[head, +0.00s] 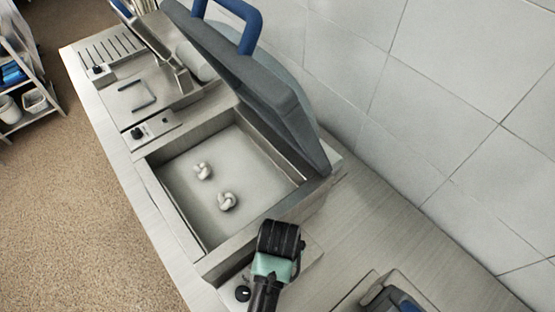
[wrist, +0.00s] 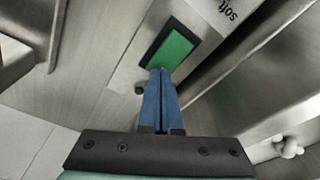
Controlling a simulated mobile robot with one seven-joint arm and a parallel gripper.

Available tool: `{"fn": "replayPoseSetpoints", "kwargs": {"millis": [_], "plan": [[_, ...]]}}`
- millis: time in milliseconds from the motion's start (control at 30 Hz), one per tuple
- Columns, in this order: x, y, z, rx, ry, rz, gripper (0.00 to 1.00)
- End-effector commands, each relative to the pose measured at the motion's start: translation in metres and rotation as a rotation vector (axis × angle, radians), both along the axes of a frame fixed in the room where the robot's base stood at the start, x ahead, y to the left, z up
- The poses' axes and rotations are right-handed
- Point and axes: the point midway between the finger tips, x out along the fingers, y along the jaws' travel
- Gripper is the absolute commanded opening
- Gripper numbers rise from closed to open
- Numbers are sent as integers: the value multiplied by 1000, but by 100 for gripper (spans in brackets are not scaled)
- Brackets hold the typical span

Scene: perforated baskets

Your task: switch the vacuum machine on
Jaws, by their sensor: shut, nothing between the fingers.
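The vacuum machine (head: 215,248) stands on the counter with its grey lid (head: 270,85) raised and an open square chamber. Two white knotted pieces lie in the chamber. In the head view, my arm's end is at the machine's near right corner and hides the fingers.
A light counter (head: 375,230) runs along a tiled wall (head: 440,80), with bare room right of the machine. Other metal units with knobs sit at the upper left. A dark blue-grey device (head: 390,295) is at the bottom edge.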

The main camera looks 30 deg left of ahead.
Motion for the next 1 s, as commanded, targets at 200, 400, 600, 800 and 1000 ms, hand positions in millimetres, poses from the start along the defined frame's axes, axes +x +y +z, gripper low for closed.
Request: {"fn": "replayPoseSetpoints", "kwargs": {"millis": [200,400,600,800,1000], "plan": [[-1,0,-4,0,2,0,0],[-1,0,-2,0,2,0,0],[0,0,12,0,2,0,0],[0,0,27,0,1,0,0],[0,0,42,0,1,0,0]]}}
